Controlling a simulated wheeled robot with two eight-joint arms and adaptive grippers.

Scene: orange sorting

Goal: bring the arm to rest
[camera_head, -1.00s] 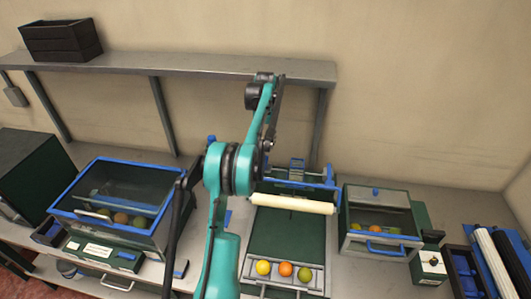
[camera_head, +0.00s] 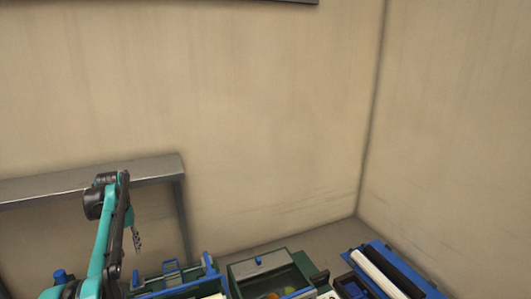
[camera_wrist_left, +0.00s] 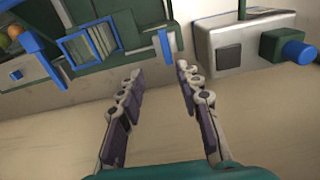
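My left arm comes in from the lower left in the head view, teal with black joints, and bends down at its top. My left gripper (camera_head: 137,241) hangs from it, small and empty, above the table's back part. In the left wrist view its two fingers (camera_wrist_left: 161,78) stand apart with a clear gap and nothing between them. They point toward a green and blue machine (camera_wrist_left: 102,42) and a grey box with a blue knob (camera_wrist_left: 245,42); I see no clear contact. My right gripper is in neither view.
A green glass-topped box (camera_head: 242,271) with fruit inside stands right of the arm. A rack with white and black rollers (camera_head: 386,272) lies farther right. A grey shelf (camera_head: 150,170) runs along the wall behind the arm. The air above the right side is clear.

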